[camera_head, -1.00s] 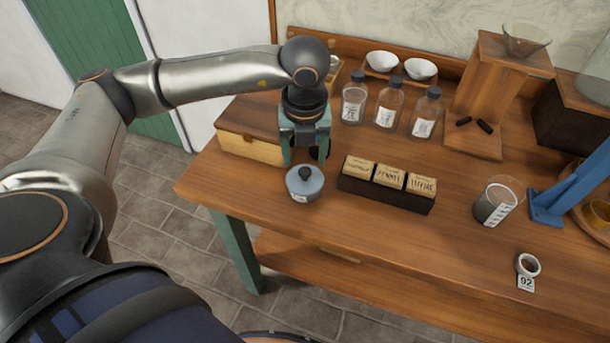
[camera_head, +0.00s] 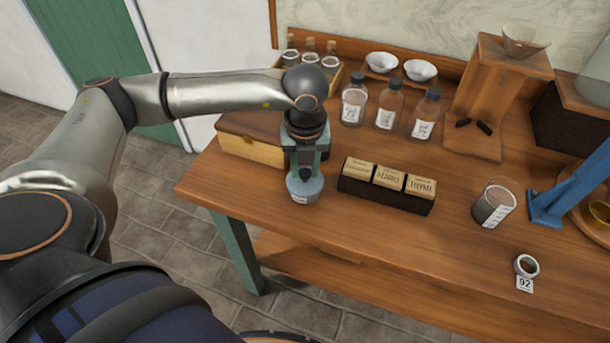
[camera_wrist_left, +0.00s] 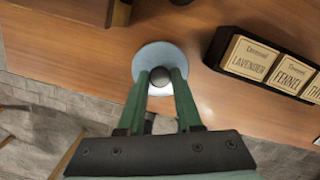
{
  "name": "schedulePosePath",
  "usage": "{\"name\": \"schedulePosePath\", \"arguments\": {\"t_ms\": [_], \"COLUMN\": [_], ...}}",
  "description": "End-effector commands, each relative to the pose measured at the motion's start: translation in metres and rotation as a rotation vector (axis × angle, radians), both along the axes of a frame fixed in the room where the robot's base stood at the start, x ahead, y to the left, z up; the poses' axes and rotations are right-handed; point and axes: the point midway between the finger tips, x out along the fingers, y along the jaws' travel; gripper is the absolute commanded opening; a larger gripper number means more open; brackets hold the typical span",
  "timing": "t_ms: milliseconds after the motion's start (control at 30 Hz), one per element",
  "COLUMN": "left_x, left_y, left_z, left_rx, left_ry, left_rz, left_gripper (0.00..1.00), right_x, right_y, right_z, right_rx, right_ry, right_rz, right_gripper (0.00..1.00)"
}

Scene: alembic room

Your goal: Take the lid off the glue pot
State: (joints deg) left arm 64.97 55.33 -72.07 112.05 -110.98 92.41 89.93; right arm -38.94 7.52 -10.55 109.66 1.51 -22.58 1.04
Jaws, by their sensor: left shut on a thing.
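The glue pot (camera_head: 301,197) is a small blue-grey pot with a white label, standing on the wooden table near its front left part. Its round pale blue lid (camera_wrist_left: 159,55) with a dark knob (camera_wrist_left: 160,77) shows in the left wrist view. My left gripper (camera_head: 305,175) comes down from above over the pot. Its two green fingers (camera_wrist_left: 160,80) are shut on the knob, one on each side. The lid appears to sit on the pot; the head view hides the knob behind the fingers. My right gripper is not in view.
A dark rack of labelled blocks (camera_head: 384,202) stands just right of the pot. A wooden box (camera_head: 250,149) is behind left. Several bottles (camera_head: 386,107) and two white bowls (camera_head: 420,70) stand behind. A glass beaker (camera_head: 493,206) stands further right. The table front is mostly clear.

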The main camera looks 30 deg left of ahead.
Motion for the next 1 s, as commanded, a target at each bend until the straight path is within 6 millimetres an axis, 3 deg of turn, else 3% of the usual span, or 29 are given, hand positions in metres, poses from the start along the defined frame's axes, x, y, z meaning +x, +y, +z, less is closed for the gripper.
{"name": "schedulePosePath", "arguments": {"t_ms": [133,667,867,1000], "left_x": [0.000,0.000,0.001,-0.015], "left_y": [0.000,0.000,0.000,-0.014], "left_z": [0.000,0.005,0.028,0.055], "left_rx": [0.000,0.000,-0.002,-0.001], "left_ry": [0.000,-0.001,-0.006,-0.006], "left_rz": [0.000,0.000,-0.001,-0.009], "left_gripper": [0.00,0.00,0.00,0.00], "right_x": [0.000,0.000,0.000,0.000], "right_y": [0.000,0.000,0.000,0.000], "right_z": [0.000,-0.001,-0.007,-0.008], "right_rx": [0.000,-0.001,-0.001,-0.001], "right_ry": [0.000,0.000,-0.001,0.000], "right_rz": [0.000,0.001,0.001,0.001], "right_gripper": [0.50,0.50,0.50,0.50]}}
